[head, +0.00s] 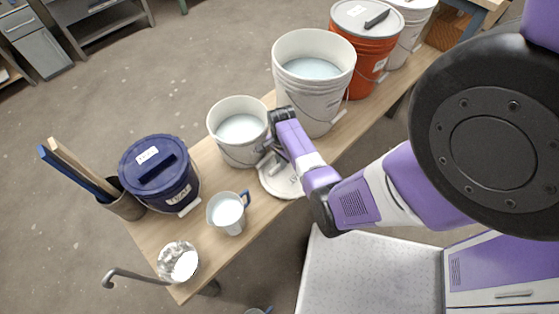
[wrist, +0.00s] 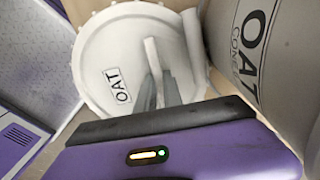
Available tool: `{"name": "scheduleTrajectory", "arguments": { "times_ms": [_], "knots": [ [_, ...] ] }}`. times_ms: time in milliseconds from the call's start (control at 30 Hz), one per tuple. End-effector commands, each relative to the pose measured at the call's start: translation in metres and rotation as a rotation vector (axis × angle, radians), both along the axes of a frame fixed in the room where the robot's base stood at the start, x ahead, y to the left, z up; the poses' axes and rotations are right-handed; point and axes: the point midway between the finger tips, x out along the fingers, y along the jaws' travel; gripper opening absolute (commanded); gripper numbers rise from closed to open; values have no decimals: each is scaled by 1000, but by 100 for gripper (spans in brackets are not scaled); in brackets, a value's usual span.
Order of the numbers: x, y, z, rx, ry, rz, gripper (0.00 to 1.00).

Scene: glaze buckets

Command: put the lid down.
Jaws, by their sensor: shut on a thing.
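The lid (wrist: 100,60) is round and white, with an OAT label and a raised bar handle (wrist: 152,58). In the wrist view my gripper (wrist: 158,88) is shut on that handle. In the head view the lid (head: 280,184) is low over the bench or on it, partly hidden by my gripper (head: 271,160); I cannot tell whether it touches the wood. A large open white bucket (head: 315,100) with pale liquid stands behind it, and a smaller open white bucket (head: 238,150) stands at its left. A bucket marked OAT (wrist: 255,60) is close at right in the wrist view.
The bench (head: 262,210) also holds a white jug (head: 226,212), a dark blue lidded bucket (head: 160,175), a crumpled silvery bowl (head: 177,260) and a pot of sticks (head: 125,205). An orange lidded bucket (head: 365,55) stands farther back. Bare wood lies right of the jug.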

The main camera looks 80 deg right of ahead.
Motion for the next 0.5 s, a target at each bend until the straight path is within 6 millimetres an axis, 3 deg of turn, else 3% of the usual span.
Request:
{"name": "scheduleTrajectory", "arguments": {
  "times_ms": [467,500],
  "knots": [
    [0,2,-8,2,2,-3,0],
    [0,2,-8,2,2,-3,15]
  ]
}}
